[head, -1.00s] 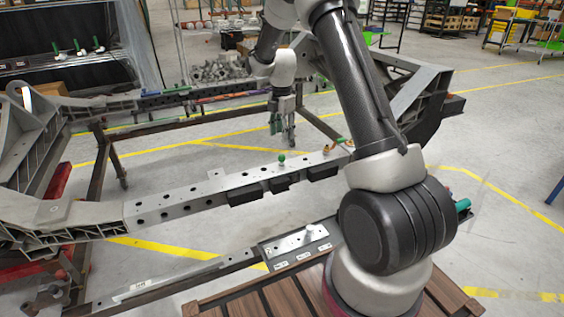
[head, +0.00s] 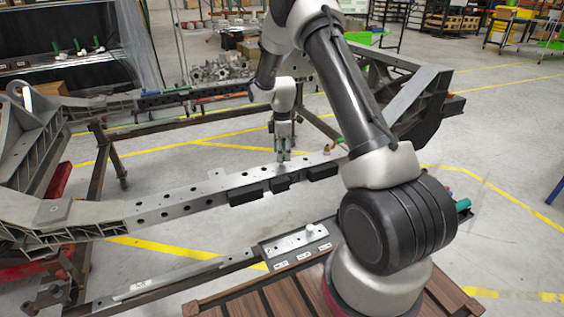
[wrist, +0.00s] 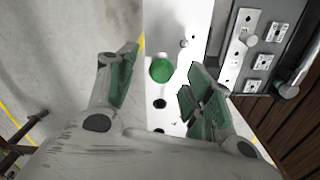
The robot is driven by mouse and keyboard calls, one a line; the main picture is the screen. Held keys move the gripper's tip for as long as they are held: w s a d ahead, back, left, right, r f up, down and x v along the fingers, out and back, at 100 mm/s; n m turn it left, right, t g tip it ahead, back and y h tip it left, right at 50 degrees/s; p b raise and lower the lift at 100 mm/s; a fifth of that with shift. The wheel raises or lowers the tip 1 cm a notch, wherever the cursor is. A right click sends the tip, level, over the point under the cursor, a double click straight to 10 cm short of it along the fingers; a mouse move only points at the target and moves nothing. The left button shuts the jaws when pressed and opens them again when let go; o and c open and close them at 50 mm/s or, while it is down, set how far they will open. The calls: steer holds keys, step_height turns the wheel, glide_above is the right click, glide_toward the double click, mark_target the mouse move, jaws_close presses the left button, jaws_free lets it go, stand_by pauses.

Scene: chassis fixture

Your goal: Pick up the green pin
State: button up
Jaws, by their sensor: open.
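The green pin (wrist: 160,69) shows in the wrist view as a round green head on the pale rail (wrist: 175,18). In the head view the rail (head: 150,207) runs across the middle, and the pin is hidden by or blends with my fingertips. My gripper (head: 283,157) points down just over the rail there. In the wrist view my gripper (wrist: 164,66) is open, with its green-padded fingers on either side of the pin head. I see no contact with the pin, and its height relative to the tips is hard to tell.
A small metal pin (wrist: 184,43) stands on the rail nearby. A grey plate (head: 296,247) with a white knob and labels lies nearer me. The wooden deck (head: 275,303) is in front. Dark blocks (head: 245,194) line the rail's near side. The floor between the rails is open.

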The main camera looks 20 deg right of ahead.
step_height(320, 180, down, 3)
steer(key=shift+s, duration=0.1)
steer(key=shift+c, duration=0.3)
jaws_close()
step_height(320, 180, up, 10)
steer(key=shift+r, duration=0.1)
stand_by(0.4)
step_height(320, 180, up, 6)
steer(key=shift+r, duration=0.15)
stand_by(0.7)
